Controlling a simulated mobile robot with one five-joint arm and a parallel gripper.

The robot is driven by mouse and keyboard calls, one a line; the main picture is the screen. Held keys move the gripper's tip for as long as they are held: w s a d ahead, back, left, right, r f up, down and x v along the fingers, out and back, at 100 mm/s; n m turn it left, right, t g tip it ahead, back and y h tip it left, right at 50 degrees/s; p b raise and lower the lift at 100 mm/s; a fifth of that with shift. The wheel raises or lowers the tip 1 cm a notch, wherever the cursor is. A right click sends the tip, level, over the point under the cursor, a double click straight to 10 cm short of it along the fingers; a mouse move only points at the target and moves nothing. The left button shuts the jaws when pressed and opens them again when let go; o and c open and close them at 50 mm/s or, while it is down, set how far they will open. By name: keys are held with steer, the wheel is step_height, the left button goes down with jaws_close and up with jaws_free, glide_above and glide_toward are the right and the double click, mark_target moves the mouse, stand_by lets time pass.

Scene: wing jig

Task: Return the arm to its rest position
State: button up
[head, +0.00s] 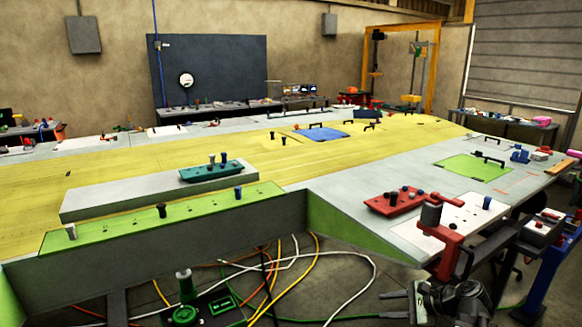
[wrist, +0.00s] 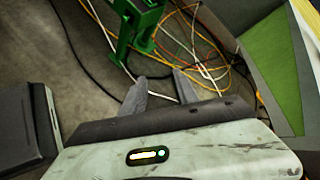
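My gripper (head: 381,306) shows at the bottom of the head view, low in front of the wing jig (head: 150,245), with its fingers pointing left. In the wrist view my gripper (wrist: 160,77) has its two fingers apart with nothing between them. It is open and empty over the grey floor. My arm's dark wrist links show beside the fingers in the head view; the rest of the arm is cut off by the lower edge.
Loose cables (head: 318,270) lie on the floor under the jig, and also behind my fingers in the wrist view (wrist: 205,55). A green stand (wrist: 140,25) is just beyond the fingertips. A red clamp (head: 450,245) hangs at the jig's near right corner.

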steer(key=s+a+f+n+g+h, duration=0.2)
steer(key=a+f+n+g+h, duration=0.1)
steer(key=a+n, duration=0.5)
steer(key=s+a+f+n+g+h+p, duration=0.1)
steer(key=a+f+n+g+h, duration=0.3)
steer(key=a+n, duration=0.4)
steer(key=shift+s+a+f+n+h, duration=0.2)
steer(key=shift+s+f+n+h, duration=0.2)
steer(key=shift+s+n, duration=0.45)
steer(key=shift+d, duration=0.15)
